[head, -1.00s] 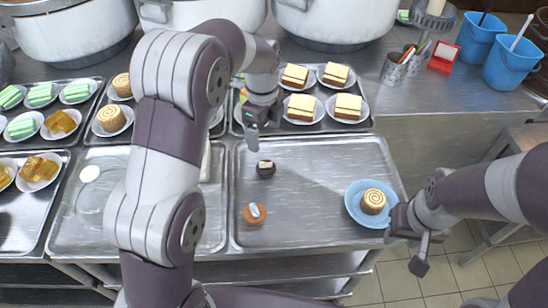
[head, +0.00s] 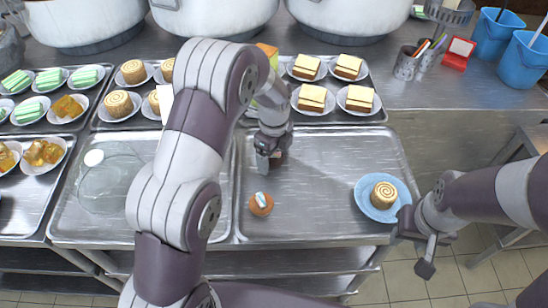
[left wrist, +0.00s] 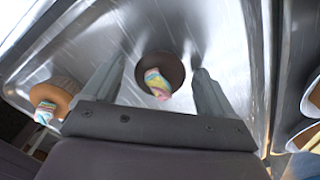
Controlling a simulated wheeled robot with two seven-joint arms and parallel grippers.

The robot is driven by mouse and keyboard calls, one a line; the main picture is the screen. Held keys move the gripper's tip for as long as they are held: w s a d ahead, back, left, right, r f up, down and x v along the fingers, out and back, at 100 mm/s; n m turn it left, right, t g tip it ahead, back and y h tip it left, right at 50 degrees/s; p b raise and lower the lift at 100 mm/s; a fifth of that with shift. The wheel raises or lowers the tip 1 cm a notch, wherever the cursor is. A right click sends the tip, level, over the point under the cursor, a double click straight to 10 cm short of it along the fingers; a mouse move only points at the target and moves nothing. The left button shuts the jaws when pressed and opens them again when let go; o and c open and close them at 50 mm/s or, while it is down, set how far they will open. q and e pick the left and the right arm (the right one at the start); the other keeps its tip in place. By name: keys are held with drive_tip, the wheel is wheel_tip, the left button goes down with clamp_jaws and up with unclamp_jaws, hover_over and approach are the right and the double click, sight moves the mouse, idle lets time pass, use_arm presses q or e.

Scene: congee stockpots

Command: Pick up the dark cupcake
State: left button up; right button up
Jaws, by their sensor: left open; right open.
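The dark cupcake (left wrist: 150,66), with a pastel swirl on top, stands on the right metal tray (head: 330,180). In the left wrist view it lies between the two open fingers of my left gripper (left wrist: 157,82), with a gap on each side. In the head view my left gripper (head: 268,160) is low over the tray and hides most of the cupcake. My right gripper (head: 428,250) is open and empty at the right, beyond the tray's edge and near the blue plate.
A light brown cupcake (head: 261,204) stands nearby on the same tray; it also shows in the left wrist view (left wrist: 50,97). A blue plate (head: 363,205) holds a swirl roll (head: 384,194). Plates of cake slices (head: 312,98) and large pots (head: 340,18) stand behind.

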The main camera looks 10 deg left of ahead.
use_arm(q)
drive_tip(key=c, duration=1.1)
drive_tip(key=shift+r, duration=0.15)
